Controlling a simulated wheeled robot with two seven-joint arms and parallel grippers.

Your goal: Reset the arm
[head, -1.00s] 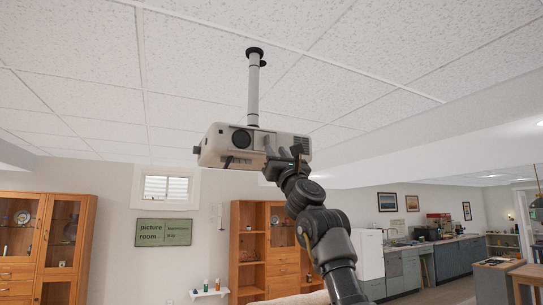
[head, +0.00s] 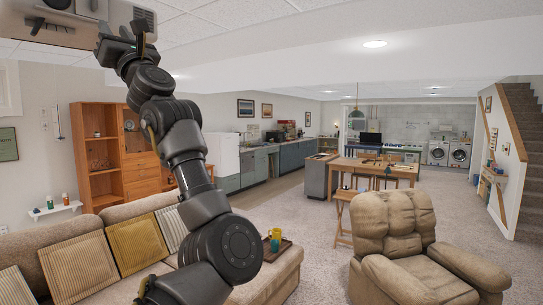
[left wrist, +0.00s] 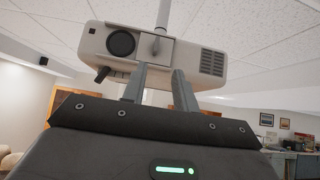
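My left arm reaches up across the left of the head view. Its gripper (head: 122,28) is at the top, close by the ceiling projector (head: 65,12), which the frame edge cuts off. In the left wrist view the two fingers of the left gripper (left wrist: 158,82) stand apart with nothing seen between them. The pale projector (left wrist: 215,55) hangs just beyond the fingertips, its dark lens on the left. I cannot tell whether the fingers touch it. My right gripper is not in view.
A beige sofa (head: 85,270) with striped cushions is below the arm, with a tray and cups (head: 275,248) at its right end. A recliner (head: 410,240) stands right. Carpet (head: 330,225) is open between them. A wooden table (head: 375,168) is farther back.

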